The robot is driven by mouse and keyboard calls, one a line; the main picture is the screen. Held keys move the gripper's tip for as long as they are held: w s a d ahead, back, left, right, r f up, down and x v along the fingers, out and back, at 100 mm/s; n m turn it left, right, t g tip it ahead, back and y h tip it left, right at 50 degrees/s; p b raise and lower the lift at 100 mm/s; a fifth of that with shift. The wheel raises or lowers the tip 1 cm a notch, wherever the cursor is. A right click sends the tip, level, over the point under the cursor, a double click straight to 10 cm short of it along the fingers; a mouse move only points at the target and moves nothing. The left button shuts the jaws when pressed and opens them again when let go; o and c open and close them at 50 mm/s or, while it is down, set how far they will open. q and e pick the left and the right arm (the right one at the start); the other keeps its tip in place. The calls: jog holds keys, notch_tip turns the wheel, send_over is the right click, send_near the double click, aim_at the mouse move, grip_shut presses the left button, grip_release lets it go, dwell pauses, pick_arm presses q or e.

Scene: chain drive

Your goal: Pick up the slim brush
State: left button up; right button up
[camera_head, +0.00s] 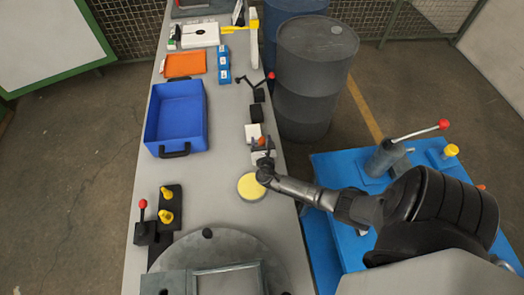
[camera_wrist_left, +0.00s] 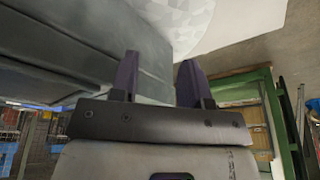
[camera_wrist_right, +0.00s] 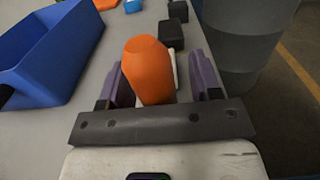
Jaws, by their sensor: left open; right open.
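An orange, rounded-faceted piece (camera_wrist_right: 148,70), perhaps the handle of the slim brush, stands up between the fingers of my right gripper (camera_head: 263,143). It is small and orange in the head view (camera_head: 261,141). The right fingers are spread on either side of it with gaps, not closed on it. Its lower end and any bristles are hidden, so I cannot confirm that it is the brush. My left gripper (camera_wrist_left: 157,80) is open and empty in the left wrist view, and it is not in the head view.
A blue bin (camera_head: 177,117) stands left on the grey table. White and black blocks (camera_head: 253,131) are just behind the right gripper. A yellow disc (camera_head: 251,187) lies nearer. Dark drums (camera_head: 315,75) stand beyond the right edge. A large grey round fixture (camera_head: 218,245) fills the front.

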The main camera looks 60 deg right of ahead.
jog(key=shift+c, duration=0.3)
pick_arm(q)
jog(key=shift+d, duration=0.2)
pick_arm(e)
jog(key=c, duration=1)
jog(key=shift+o, duration=0.2)
